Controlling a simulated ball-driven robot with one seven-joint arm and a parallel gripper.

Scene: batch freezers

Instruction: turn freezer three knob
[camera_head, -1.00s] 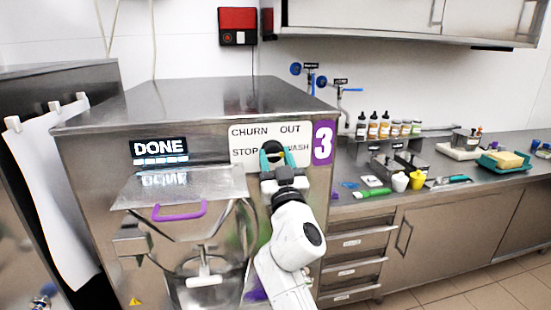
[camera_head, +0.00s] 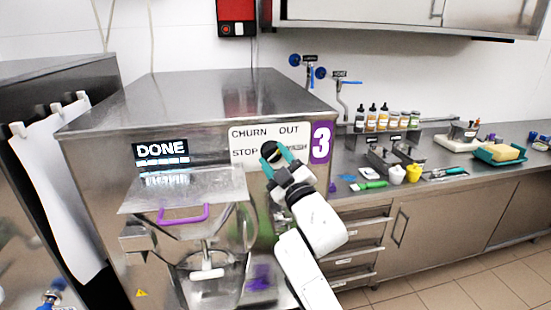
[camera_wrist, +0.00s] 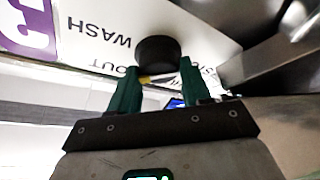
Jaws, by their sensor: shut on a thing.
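Freezer three (camera_head: 205,100) is a steel cabinet with a purple "3" label (camera_head: 320,143) and a screen (camera_head: 161,152) reading DONE. Its black round knob (camera_head: 267,149) sits on a white plate (camera_head: 245,134) marked CHURN, OUT, STOP and WASH. My gripper (camera_head: 276,157) has its teal fingers shut on the knob, with the hand tilted down to the right. WASH is mostly hidden behind a finger in the head view. In the wrist view the knob (camera_wrist: 158,54) lies between the fingertips (camera_wrist: 160,82), and the plate appears upside down. I cannot tell the knob's exact pointing.
A clear hopper lid with a purple handle (camera_head: 183,214) juts out left of my arm. A steel counter (camera_head: 440,150) with bottles, a green brush (camera_head: 370,185) and yellow cup (camera_head: 413,173) stands right. A wall cabinet (camera_head: 400,15) hangs above. Floor is free at lower right.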

